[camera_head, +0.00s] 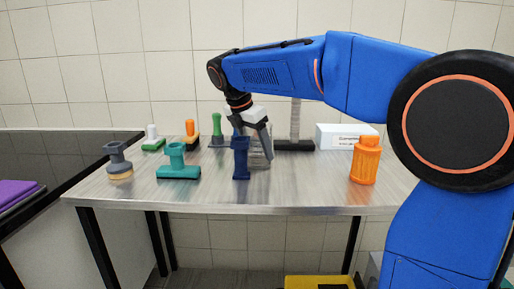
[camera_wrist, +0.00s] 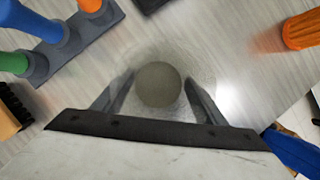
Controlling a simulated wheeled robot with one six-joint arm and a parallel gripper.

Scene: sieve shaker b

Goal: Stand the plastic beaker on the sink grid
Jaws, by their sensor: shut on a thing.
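The clear plastic beaker (camera_head: 261,158) is on or just above the metal-topped table, partly hidden behind a dark blue upright thing in the head view. It shows faintly in the wrist view (camera_wrist: 172,52) as a see-through round wall between the fingers. My gripper (camera_head: 254,140) points down from above and is shut on the beaker, with one finger on each side in the wrist view (camera_wrist: 159,82). I cannot tell whether the beaker's base touches the table. I cannot make out a sink grid in either view.
The dark blue thing (camera_head: 241,160) stands close in front of the beaker. A teal tool (camera_head: 178,168), a grey one (camera_head: 118,160) and an orange canister (camera_head: 365,165) stand on the table (camera_head: 300,194). A white box (camera_head: 347,136) is behind. A yellow crate (camera_head: 320,282) is below.

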